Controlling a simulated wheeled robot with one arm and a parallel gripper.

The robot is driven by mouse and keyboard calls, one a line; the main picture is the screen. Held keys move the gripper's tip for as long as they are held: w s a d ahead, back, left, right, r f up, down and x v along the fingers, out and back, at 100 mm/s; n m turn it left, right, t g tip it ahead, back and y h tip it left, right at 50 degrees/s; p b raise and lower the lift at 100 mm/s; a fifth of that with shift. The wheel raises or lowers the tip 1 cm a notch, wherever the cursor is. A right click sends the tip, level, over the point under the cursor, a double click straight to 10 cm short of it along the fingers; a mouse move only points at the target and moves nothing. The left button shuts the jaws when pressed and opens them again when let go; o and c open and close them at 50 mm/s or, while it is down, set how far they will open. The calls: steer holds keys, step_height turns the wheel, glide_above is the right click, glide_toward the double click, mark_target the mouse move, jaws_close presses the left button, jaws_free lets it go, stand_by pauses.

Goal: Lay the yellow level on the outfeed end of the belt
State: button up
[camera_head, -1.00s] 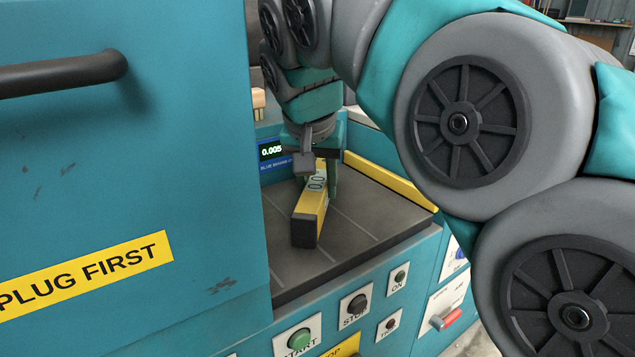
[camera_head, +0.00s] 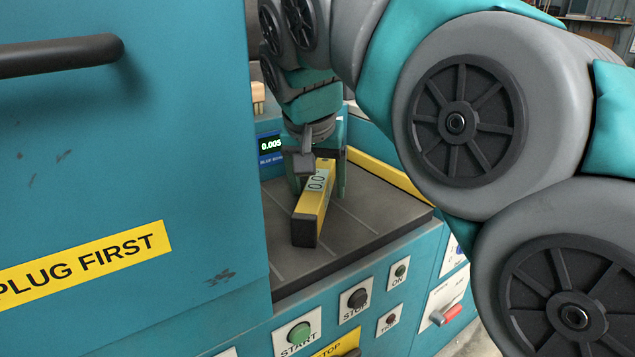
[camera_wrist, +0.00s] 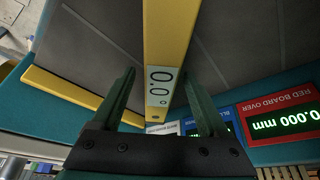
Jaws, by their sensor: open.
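The yellow level (camera_head: 312,212) with dark end caps and a pale display lies on the dark belt (camera_head: 365,225). In the wrist view the level (camera_wrist: 168,35) runs up between my two fingers, its display showing near them. My gripper (camera_head: 320,190) is open, with one finger on each side of the level. In the wrist view there are gaps between the level and both fingers of my gripper (camera_wrist: 158,85).
A large teal panel with a black handle (camera_head: 60,55) blocks the left. A yellow rail (camera_head: 388,176) edges the belt's far right. Buttons, including a green start button (camera_head: 299,333), line the front. Digital readouts (camera_wrist: 277,121) stand close to my gripper. The belt's front right is bare.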

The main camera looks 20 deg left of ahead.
mark_target(314, 189)
steer(key=shift+r, duration=0.1)
steer(key=v, duration=0.6)
steer(key=shift+v, duration=0.85)
